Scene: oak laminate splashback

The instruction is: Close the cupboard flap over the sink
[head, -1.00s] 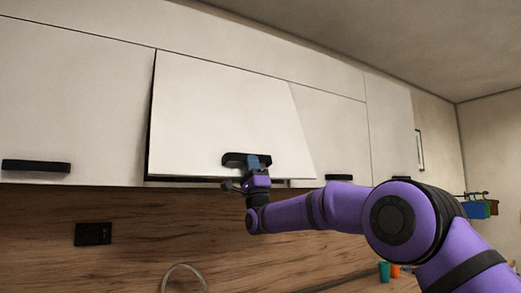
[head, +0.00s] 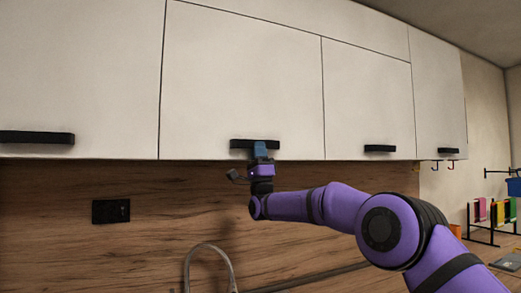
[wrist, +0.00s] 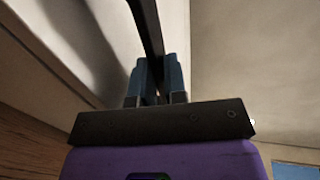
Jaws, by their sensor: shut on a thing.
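The white cupboard flap (head: 240,75) over the sink hangs flush with the doors on both sides in the head view, with no open gap showing. Its black bar handle (head: 240,144) is near its lower edge. My gripper (head: 260,150) is at that handle from below, shut on it. In the wrist view my two blue-grey fingers (wrist: 156,80) close around the dark handle (wrist: 147,25). The flap's face (wrist: 90,60) shows at left there. The sink's curved tap (head: 210,255) stands below; the basin is out of view.
A closed cupboard door with a black handle (head: 37,137) is at left, and another (head: 380,149) at right. A black socket (head: 111,211) is on the oak splashback (head: 60,235). A rack (head: 490,215) with coloured items stands at far right.

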